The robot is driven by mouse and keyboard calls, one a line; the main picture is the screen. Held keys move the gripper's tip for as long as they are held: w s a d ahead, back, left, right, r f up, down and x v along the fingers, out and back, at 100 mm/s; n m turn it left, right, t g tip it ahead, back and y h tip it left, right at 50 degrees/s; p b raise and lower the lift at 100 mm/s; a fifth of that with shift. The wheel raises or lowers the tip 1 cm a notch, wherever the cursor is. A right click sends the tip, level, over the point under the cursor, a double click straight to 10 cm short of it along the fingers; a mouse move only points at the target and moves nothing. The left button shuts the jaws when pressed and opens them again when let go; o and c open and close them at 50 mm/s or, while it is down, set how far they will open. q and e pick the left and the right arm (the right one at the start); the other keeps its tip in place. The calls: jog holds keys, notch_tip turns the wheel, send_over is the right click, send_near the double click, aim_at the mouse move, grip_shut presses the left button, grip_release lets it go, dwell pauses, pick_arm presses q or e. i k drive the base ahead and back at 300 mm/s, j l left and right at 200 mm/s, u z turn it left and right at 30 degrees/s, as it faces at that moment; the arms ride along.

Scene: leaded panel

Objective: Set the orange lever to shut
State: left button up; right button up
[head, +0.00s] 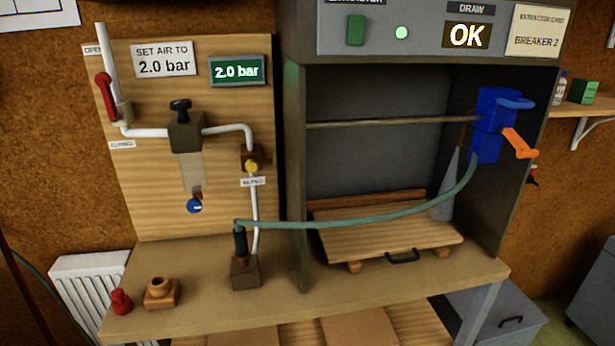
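The orange lever (519,143) sticks out from the lower right side of a blue block (488,124) at the right front edge of the hood. The lever slants down and to the right. A shorter blue lever (515,104) sits above it, pointing right and roughly level. I see no marking that tells the orange lever's open or shut position. A green hose (385,219) hangs from the blue block to a black fitting on the bench at the left. Neither of my grippers is in view.
The workbench (375,283) carries a wooden board (390,238) inside the hood, plus a red knob (121,301) and a brown fitting (161,292) at left. The air panel display (237,71) reads 2.0 bar. A wall shelf (590,114) stands right of the hood.

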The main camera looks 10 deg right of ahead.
aim_at(524, 151)
jog(key=z, duration=1.25)
